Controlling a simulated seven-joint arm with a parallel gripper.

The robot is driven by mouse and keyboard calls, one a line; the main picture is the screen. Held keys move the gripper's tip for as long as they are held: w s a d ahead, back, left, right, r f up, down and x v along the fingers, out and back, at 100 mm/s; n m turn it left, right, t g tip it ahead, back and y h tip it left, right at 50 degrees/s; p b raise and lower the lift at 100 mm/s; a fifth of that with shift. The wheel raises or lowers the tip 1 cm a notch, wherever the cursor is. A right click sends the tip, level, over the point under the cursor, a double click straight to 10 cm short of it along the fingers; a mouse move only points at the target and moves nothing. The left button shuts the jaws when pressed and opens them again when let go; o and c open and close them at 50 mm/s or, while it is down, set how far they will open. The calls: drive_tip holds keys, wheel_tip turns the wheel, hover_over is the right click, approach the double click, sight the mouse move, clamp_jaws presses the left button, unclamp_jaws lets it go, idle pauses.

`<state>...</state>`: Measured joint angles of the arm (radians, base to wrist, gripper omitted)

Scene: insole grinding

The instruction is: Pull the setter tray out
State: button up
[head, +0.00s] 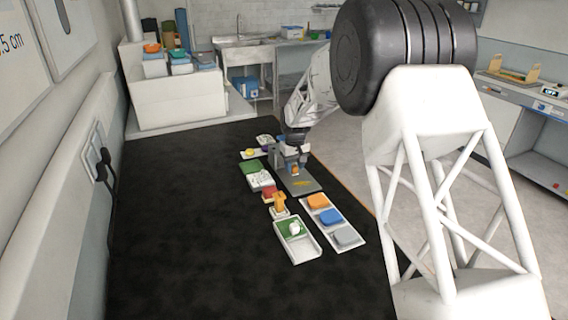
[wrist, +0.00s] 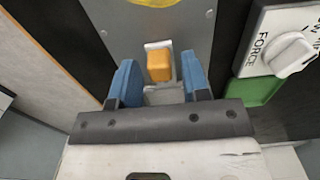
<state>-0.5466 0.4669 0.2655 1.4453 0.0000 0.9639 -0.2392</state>
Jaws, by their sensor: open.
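A flat grey metal plate (head: 312,188) with a yellow mark lies on the dark table; I take it for the setter tray. An orange block (wrist: 159,67) in a pale bracket stands at one end of the plate (wrist: 195,28) and looks like its handle. My gripper (wrist: 160,85) has blue fingers, open, one on each side of the orange block, with small gaps visible. In the head view my gripper (head: 291,163) is low over the plate's far end, and the orange block (head: 295,170) shows just below it. Whether the fingers touch it cannot be told.
A white tray (head: 305,253) and a tray of colored blocks (head: 352,243) lie nearer. The table's left side is clear.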

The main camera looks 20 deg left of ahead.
sight(305, 187)
drive_tip(key=shift+f, duration=0.85)
idle(0.3)
drive_tip(key=shift+r, duration=0.1)
idle(0.5)
drive_tip(key=c, duration=0.5)
drive_tip(key=shift+s+d, duration=3.05)
drive_tip(key=o, duration=0.5)
drive_tip(key=shift+r, duration=0.2)
